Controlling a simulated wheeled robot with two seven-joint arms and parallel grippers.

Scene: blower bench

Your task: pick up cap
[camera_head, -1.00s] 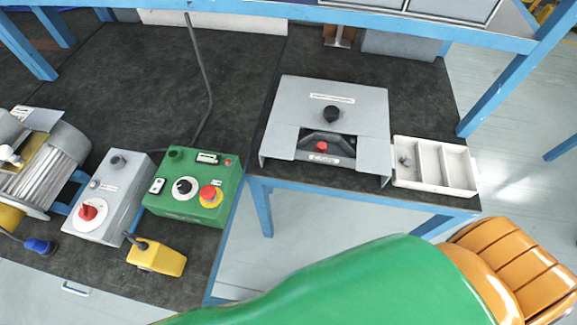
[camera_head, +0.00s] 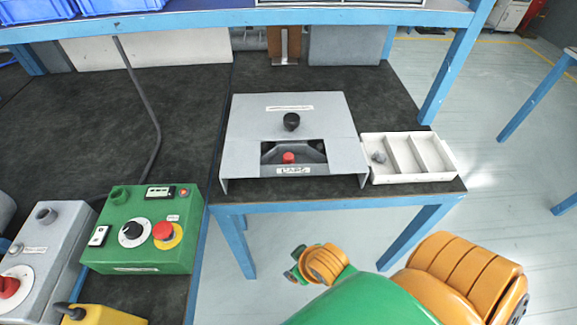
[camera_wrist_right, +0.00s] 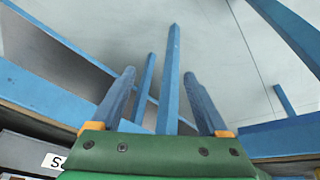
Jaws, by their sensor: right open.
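A small grey piece that may be the cap (camera_head: 379,157) is in the left compartment of a white tray (camera_head: 437,177) at the right of the bench. A black knob (camera_head: 291,121) stands on the grey metal cover (camera_head: 250,112) beside the tray; I cannot tell for certain which piece is the cap. My right gripper (camera_wrist_right: 158,73) shows in the right wrist view, its two blue fingers apart with nothing between them. No cap is visible in that view. My green and orange right arm is in front of the bench in the head view. My left gripper is out of view.
A green control box (camera_head: 145,230) with a red button and a grey box (camera_head: 45,245) with a red switch stand at left. A yellow piece (camera_head: 95,315) is at the bottom. A blue shelf beam (camera_head: 200,20) and post (camera_head: 455,65) frame the bench. Dark bench top is clear behind.

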